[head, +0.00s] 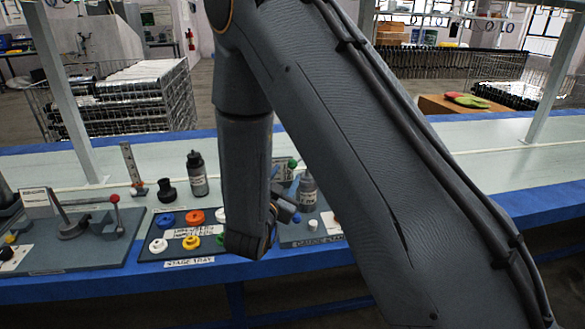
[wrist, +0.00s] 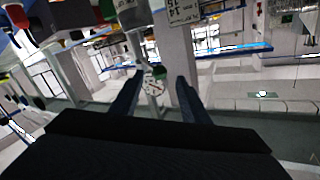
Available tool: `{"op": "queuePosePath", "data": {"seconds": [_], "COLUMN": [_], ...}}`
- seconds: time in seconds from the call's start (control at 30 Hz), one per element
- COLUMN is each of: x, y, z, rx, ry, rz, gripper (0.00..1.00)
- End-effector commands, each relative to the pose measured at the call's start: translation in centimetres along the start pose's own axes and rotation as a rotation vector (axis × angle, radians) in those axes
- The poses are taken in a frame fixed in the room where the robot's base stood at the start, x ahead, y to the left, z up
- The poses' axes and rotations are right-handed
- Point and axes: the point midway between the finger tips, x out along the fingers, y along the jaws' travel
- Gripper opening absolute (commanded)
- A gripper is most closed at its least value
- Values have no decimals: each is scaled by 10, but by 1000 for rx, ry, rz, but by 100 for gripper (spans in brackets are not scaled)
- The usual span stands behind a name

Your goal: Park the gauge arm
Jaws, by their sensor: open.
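My gripper (wrist: 160,78) shows in the wrist view as two dark fingers, open and apart. In the head view my gripper (head: 288,206) is partly hidden behind my own arm, over the gauge stand board (head: 312,231). A green knob (head: 292,164) shows just behind it. The rest of the gauge arm is hidden by my arm, so its position cannot be told.
A grey bottle (head: 307,191) stands close right of my gripper. Left are the stage tray (head: 190,262) with coloured caps, a dark bottle (head: 197,175), a black cup (head: 166,191), an upright scale (head: 132,168) and a board with a red-knobbed lever (head: 115,200). The bench behind is mostly clear.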

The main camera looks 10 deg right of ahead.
Motion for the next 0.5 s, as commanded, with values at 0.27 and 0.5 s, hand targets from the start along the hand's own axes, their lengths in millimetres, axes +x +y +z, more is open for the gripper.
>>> {"op": "queuePosePath", "data": {"seconds": [0.27,0.5], "x": [16,53], "y": [1,1], "z": [-5,-7], "rx": [2,2], "ry": [47,46], "rz": [3,3], "gripper": [42,42]}}
